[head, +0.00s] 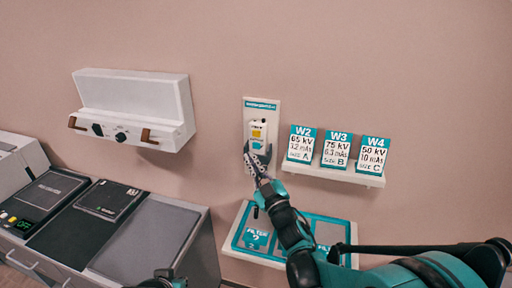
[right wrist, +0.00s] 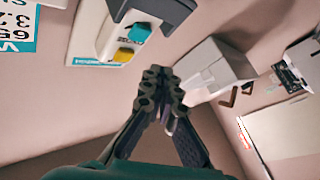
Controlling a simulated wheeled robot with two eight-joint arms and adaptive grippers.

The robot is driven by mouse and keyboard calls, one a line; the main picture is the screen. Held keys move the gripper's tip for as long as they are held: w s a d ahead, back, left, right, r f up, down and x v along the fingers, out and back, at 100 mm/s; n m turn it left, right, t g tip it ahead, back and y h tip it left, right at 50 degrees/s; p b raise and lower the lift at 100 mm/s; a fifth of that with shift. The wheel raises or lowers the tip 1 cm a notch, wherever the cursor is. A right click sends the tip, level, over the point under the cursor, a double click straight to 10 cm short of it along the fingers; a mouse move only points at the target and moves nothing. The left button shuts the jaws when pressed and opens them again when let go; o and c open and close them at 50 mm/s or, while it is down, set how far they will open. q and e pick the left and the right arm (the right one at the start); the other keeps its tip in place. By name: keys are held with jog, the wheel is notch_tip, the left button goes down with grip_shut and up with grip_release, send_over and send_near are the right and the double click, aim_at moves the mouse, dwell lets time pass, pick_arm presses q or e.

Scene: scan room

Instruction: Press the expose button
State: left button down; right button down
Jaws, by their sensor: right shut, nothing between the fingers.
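A white hand control (head: 259,124) with a yellow button (head: 258,132) and a teal button (head: 257,146) is mounted on a wall plate (head: 262,104). I cannot read which button is the expose button. My right gripper (head: 250,152) is shut and empty at the lower end of the control, overlapping it in the head view. In the right wrist view the shut fingers (right wrist: 160,76) are below the control (right wrist: 122,22), whose teal (right wrist: 142,30) and yellow (right wrist: 123,55) buttons show. A gap shows there between fingertips and buttons. My left gripper's fingers are not seen.
A shelf (head: 333,175) with W2, W3 and W4 cards is right of the control. A teal-framed tray (head: 240,240) is below. A white wall unit (head: 135,107) with brown handles hangs left, above a grey cabinet (head: 205,255) with a console (head: 40,195). Bare wall separates them.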

jog(key=shift+s+a, duration=0.3)
jog(key=shift+s, duration=0.65)
dwell(0.6)
jog(key=s+d+f+m+g+h, duration=0.2)
jog(key=s+d+f+m+h, duration=0.15)
jog(key=d, duration=0.35)
jog(key=s+d+f+m+g+h, duration=0.25)
jog(key=d+m+h, duration=0.2)
jog(key=d, duration=0.35)
jog(key=s+d+f+m+g, duration=0.1)
jog(key=s+f+g, duration=0.1)
jog(key=s, duration=0.4)
jog(key=s+f+g, duration=0.3)
jog(key=s+f, duration=0.2)
jog(key=s, duration=0.2)
jog(key=s+d+f+m+g+h, duration=0.1)
jog(key=s+f+g, duration=0.1)
jog(key=s, duration=0.5)
jog(key=shift+d+f+m+g, duration=0.3)
jog(key=shift+d+f+g, duration=0.05)
jog(key=shift+f, duration=0.4)
